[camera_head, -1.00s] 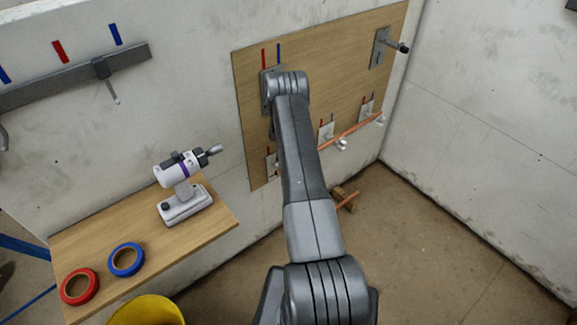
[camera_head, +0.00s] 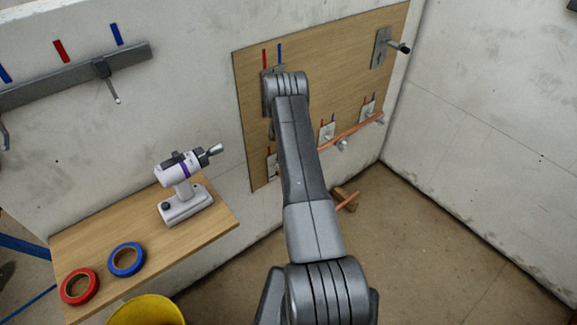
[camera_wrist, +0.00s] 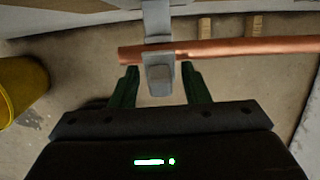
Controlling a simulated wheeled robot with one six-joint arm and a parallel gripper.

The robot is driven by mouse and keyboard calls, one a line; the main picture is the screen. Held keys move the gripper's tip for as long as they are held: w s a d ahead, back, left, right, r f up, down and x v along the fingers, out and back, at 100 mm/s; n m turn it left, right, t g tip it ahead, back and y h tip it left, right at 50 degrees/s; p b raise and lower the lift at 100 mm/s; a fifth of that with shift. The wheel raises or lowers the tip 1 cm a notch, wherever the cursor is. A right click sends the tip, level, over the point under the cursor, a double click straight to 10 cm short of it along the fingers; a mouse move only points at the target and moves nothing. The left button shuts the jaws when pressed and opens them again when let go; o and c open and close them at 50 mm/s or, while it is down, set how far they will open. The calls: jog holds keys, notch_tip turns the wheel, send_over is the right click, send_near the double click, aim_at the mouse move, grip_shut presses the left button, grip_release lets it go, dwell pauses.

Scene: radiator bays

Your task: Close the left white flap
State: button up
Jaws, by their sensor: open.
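The left white flap (camera_wrist: 160,80) is in the middle of the wrist view, on a pale clip (camera_wrist: 158,22) at the left end of the copper pipe (camera_wrist: 250,47). The flap sticks out from the pipe towards my gripper and looks open. My gripper (camera_wrist: 160,71) is open, with one dark green finger on each side of the flap; I cannot tell whether either touches it. In the head view, my arm hides the gripper and the flap. Only part of the left clip's plate (camera_head: 271,160) shows there, beside my arm.
The copper pipe (camera_head: 355,131) runs right along the wooden board (camera_head: 345,80), past two more clips. A shelf (camera_head: 215,222) at left holds a white drill (camera_head: 181,190) and red and blue tape rolls. A yellow bucket (camera_head: 147,312) stands below.

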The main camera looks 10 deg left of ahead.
notch_tip(320, 180, up, 7)
jog(key=s+d+b, duration=0.1)
jog(key=shift+d+r+b, duration=0.15)
jog(key=shift+b, duration=0.2)
dwell(0.3)
